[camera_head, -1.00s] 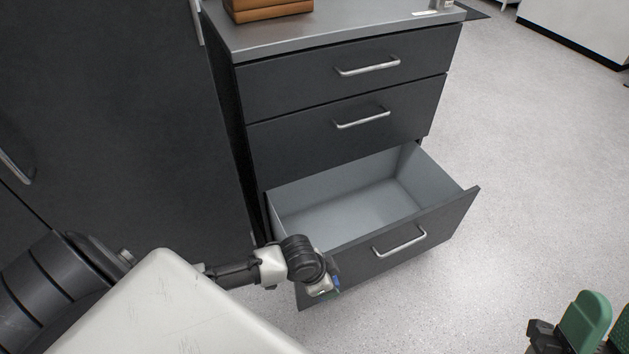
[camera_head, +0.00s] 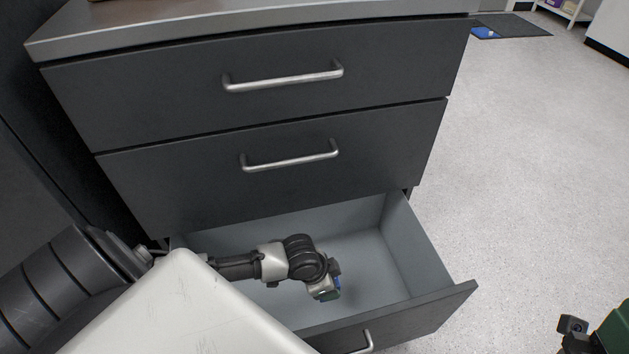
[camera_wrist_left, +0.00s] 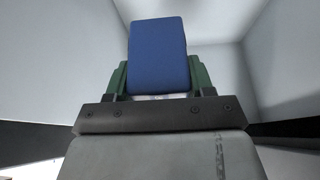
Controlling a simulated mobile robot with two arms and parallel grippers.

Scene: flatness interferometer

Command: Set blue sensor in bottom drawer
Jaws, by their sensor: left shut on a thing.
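The blue sensor (camera_wrist_left: 158,55) is a blue block held between the green fingers of my left gripper (camera_wrist_left: 157,78) in the left wrist view. In the head view my left gripper (camera_head: 328,289) is over the open bottom drawer (camera_head: 424,245), with only a bit of blue showing at its tip. The drawer's grey walls surround the sensor in the wrist view. I cannot tell whether the sensor touches the drawer floor. My right gripper (camera_head: 592,335) is only partly in view at the lower right corner, away from the drawer; its jaws are cut off.
The two upper drawers (camera_head: 270,135) of the dark cabinet are closed. The drawer's front panel (camera_head: 410,318) and side walls stand around my left gripper. Pale speckled floor (camera_head: 530,190) lies clear to the right. A dark mat (camera_head: 515,26) with a blue item lies far back.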

